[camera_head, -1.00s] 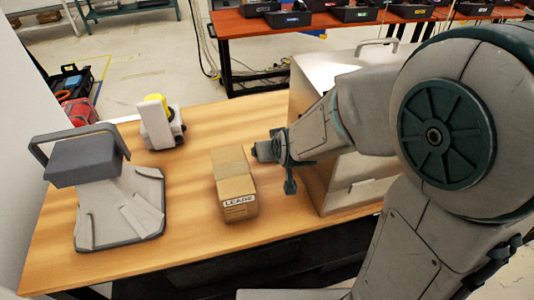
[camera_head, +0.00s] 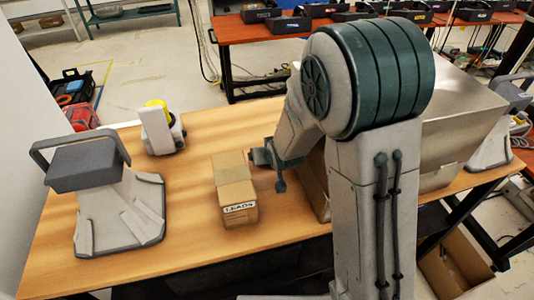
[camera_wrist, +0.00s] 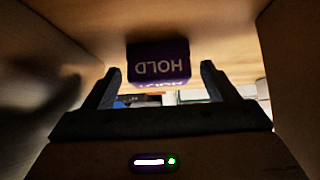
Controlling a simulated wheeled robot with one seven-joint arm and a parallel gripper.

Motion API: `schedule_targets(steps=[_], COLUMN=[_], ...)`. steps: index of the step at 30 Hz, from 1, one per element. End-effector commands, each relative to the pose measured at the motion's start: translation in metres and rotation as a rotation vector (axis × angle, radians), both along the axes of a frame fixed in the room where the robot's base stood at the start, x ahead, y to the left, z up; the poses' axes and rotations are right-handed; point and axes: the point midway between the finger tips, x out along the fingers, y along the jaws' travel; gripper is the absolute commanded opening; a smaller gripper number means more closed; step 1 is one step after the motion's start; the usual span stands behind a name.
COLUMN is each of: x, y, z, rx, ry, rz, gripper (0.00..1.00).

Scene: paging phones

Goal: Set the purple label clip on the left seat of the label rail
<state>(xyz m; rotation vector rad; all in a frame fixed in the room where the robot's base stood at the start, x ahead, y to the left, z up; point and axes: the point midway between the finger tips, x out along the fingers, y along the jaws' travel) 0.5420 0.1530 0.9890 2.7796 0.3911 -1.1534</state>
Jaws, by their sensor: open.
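The purple label clip (camera_wrist: 158,60) shows in the wrist view as a dark purple block with "HOLD" printed upside down on its face. It lies ahead of my gripper (camera_wrist: 162,88), between the lines of the two fingers, which are apart with nothing held. A gap to the clip cannot be judged. In the head view my gripper (camera_head: 267,157) is low over the table, just right of the cardboard box marked LEADS (camera_head: 234,190). The clip is not visible there. I cannot make out the label rail in either view.
A metal case (camera_head: 455,125) stands right of my gripper, partly behind my arm. A grey device (camera_head: 85,165) stands on the wooden table (camera_head: 195,250) at left, with a smaller white and yellow unit (camera_head: 158,128) behind. The table's front left is clear.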

Motion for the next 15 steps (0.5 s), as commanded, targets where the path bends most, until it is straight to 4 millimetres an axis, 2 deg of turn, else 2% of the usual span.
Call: schedule_targets(steps=[11, 12, 15], x=[0.0053, 0.0053, 0.0053], y=[0.0016, 0.0017, 0.0016], z=[-0.0053, -0.0053, -0.0054], rx=[0.001, 0.001, 0.0], ry=[-0.002, -0.002, -0.001], rz=[0.001, 0.001, 0.0], gripper=[0.8, 0.74, 0.47])
